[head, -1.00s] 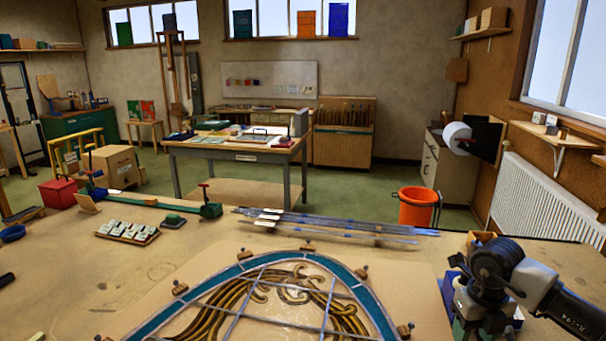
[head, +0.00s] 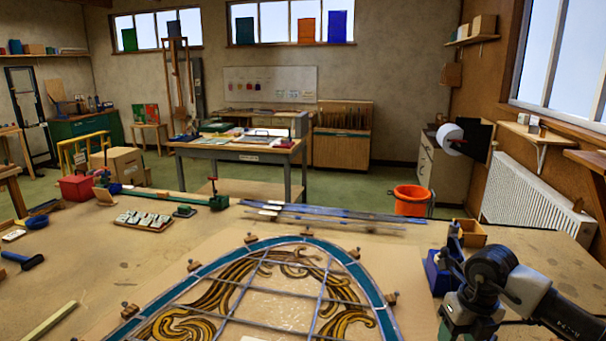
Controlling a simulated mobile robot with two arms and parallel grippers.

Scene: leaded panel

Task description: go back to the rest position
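My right arm comes in at the lower right, and its dark wrist and gripper (head: 470,318) point down over the right end of the bench. The fingertips are not clearly visible, so I cannot tell whether it is open or shut. My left gripper is not in view. The arched leaded panel (head: 287,306) lies flat on its board, to the left of my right gripper, with a teal border and amber swirls crossed by grey lead lines.
Wooden blocks sit around the panel's edge. Lead strips (head: 335,213) lie along the bench's far edge. A blue holder (head: 437,272) and a wooden box (head: 469,233) stand near my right arm. A blue-handled hammer (head: 22,260) lies at left. The bench left of the panel is mostly clear.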

